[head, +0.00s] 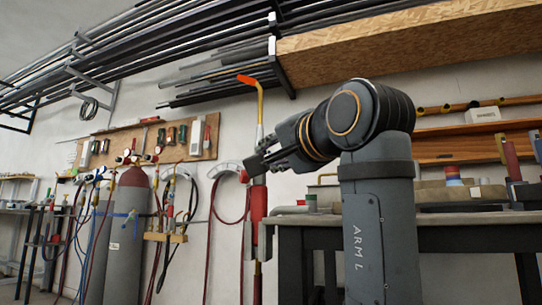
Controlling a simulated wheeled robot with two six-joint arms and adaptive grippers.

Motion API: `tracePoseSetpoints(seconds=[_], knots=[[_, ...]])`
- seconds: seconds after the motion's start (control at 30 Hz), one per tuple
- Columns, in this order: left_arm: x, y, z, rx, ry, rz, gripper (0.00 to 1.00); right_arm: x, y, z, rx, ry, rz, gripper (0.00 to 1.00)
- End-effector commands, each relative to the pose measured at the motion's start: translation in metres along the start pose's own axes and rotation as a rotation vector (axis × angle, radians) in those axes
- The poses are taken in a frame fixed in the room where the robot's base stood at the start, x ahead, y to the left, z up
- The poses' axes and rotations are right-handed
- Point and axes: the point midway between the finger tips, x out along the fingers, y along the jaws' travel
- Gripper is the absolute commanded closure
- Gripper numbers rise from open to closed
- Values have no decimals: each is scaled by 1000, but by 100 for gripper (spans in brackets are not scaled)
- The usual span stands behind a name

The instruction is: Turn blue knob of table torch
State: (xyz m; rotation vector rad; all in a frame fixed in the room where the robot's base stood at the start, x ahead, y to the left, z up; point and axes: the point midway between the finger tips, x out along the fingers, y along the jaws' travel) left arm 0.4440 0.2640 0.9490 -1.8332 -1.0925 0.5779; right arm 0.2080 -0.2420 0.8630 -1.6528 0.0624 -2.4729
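A torch with a yellow tube (260,105), an orange-red tip and a red handle (258,203) stands upright left of the workbench, in the middle of the head view. A dark bracket sits at the handle's lower end. My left gripper (258,165), on the arm marked ARM L, reaches leftward to the torch just above the red handle. Its fingers overlap the torch in the picture. I cannot tell whether they touch it or how far apart they are. I cannot make out a blue knob on this torch. My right gripper is not in view.
Grey gas cylinders (130,215) with red and blue hoses stand at left. A tool board (150,142) hangs on the wall. Metal bars lie on racks overhead.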

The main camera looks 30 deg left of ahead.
Motion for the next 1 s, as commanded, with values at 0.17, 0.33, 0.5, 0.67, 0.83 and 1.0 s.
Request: tracePoseSetpoints(seconds=[0.17,0.33,0.5,0.67,0.83,1.0], knots=[[0,0,0,27,2,0,100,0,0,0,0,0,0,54],[0,0,0,33,2,0,100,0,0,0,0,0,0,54],[0,0,0,33,2,0,100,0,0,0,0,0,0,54],[0,0,0,33,2,0,66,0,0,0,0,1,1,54],[0,0,0,32,2,0,53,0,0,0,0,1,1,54],[0,0,0,32,2,0,53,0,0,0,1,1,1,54]])
